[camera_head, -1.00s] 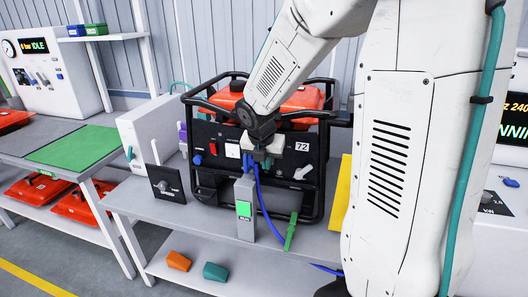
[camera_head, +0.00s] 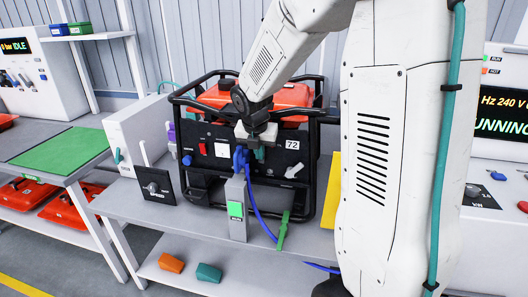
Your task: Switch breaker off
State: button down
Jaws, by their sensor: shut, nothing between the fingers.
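A black-framed generator (camera_head: 318,175) with an orange-red tank (camera_head: 215,97) stands on the grey bench, marked 72. Its dark front panel has a small red switch (camera_head: 202,148), a white square part (camera_head: 222,150), a blue knob (camera_head: 187,160) and a light grey lever (camera_head: 294,171) below the number. I cannot tell for sure which of these is the breaker. A blue plug (camera_head: 240,158) with a blue cable is at the panel's middle. My gripper (camera_head: 258,153) is shut and empty in front of the panel, just right of the plug; its fingertips are small and partly unclear.
A grey post with a green display (camera_head: 235,210) stands before the generator. Orange (camera_head: 171,263) and teal (camera_head: 208,273) blocks lie on the lower shelf. My arm hides the right side.

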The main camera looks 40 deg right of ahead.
jog(key=shift+r, duration=0.8)
jog(key=s+a+v, duration=0.1)
jog(key=v, duration=1)
dwell(0.4)
